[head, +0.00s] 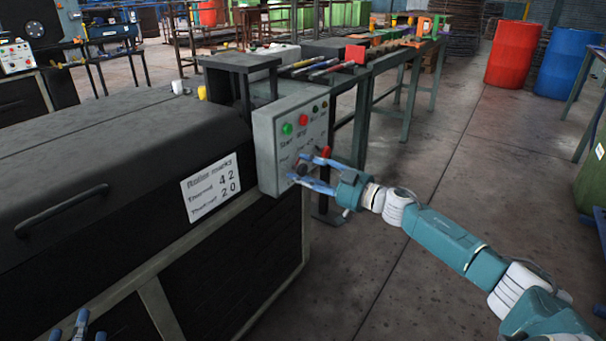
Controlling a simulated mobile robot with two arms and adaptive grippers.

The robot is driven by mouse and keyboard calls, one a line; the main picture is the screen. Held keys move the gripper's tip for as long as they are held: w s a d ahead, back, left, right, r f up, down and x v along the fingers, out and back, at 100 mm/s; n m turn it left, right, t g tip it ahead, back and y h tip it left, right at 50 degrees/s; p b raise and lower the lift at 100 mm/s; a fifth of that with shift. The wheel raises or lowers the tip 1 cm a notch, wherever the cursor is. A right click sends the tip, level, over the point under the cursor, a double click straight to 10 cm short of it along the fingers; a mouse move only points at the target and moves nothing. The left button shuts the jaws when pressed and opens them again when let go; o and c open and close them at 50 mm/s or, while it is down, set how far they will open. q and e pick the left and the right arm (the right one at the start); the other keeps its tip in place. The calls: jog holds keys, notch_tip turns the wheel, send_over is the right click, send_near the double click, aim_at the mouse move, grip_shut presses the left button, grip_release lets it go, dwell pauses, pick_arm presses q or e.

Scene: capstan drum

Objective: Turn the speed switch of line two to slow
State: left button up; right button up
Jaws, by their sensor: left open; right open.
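A grey control box (266,150) is fixed to the end of the black machine. Its face carries a green button (287,129), a red button (303,120) and smaller dark controls higher up at the right. Lower on the face a dark knob (301,167) shows between the blue fingers of my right gripper (311,174). The fingers are open, one above and one below the knob; I cannot tell whether they touch it. A red knob (325,152) is just beyond the upper finger. The switch's setting and line number are not readable. My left gripper (78,330) is open, partly cut off at the bottom left.
A white sign (211,187) with numbers is on the black machine (100,150), which has a handle (62,210). A second machine has a white panel (16,57) at far left. A long bench (375,68) runs behind.

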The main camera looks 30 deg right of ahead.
pick_arm(q)
jog(key=shift+r, duration=0.4)
pick_arm(e)
jog(key=shift+w+a, duration=0.1)
jog(key=shift+w, duration=0.2)
jog(key=shift+c, duration=0.3)
jog(key=c, duration=1.1)
jog(key=shift+o, duration=0.2)
